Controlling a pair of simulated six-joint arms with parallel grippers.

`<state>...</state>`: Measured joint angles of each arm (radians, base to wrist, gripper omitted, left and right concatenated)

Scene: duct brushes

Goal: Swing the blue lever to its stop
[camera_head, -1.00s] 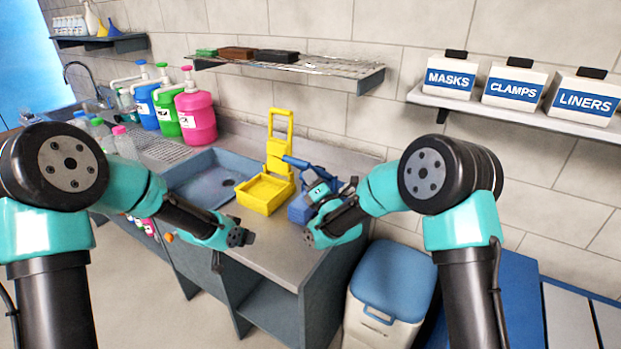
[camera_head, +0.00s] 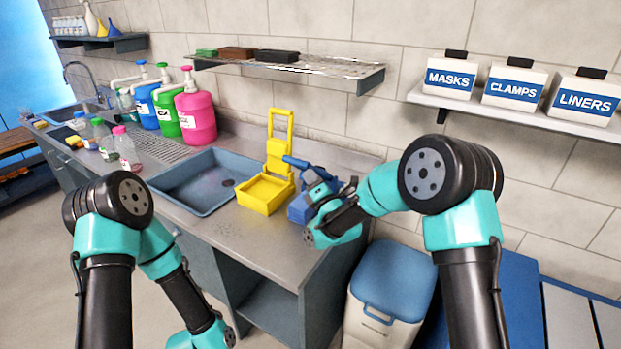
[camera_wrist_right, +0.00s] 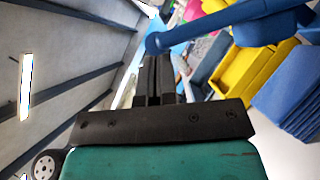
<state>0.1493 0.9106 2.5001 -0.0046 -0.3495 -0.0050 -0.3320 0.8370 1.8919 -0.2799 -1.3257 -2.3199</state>
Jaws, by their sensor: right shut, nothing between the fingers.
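The blue lever (camera_head: 296,162) sticks out to the left from a blue fixture (camera_head: 300,208) at the counter's right end. My right gripper (camera_head: 312,178) is close beside the lever, partly hidden by my own wrist. In the right wrist view, the shut black fingers (camera_wrist_right: 159,75) hold nothing, and the rounded lever end (camera_wrist_right: 157,43) lies just beyond their tips. Whether they touch cannot be told. The lever's bar (camera_wrist_right: 225,22) runs to the upper right there. My left arm is low at the bottom left, with its gripper out of the head view.
A yellow bin with an upright frame (camera_head: 262,195) stands left of the lever, beside the blue sink (camera_head: 200,185). A wire shelf (camera_head: 330,66) hangs above. A white container with a blue lid (camera_head: 392,280) stands below the counter's right end.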

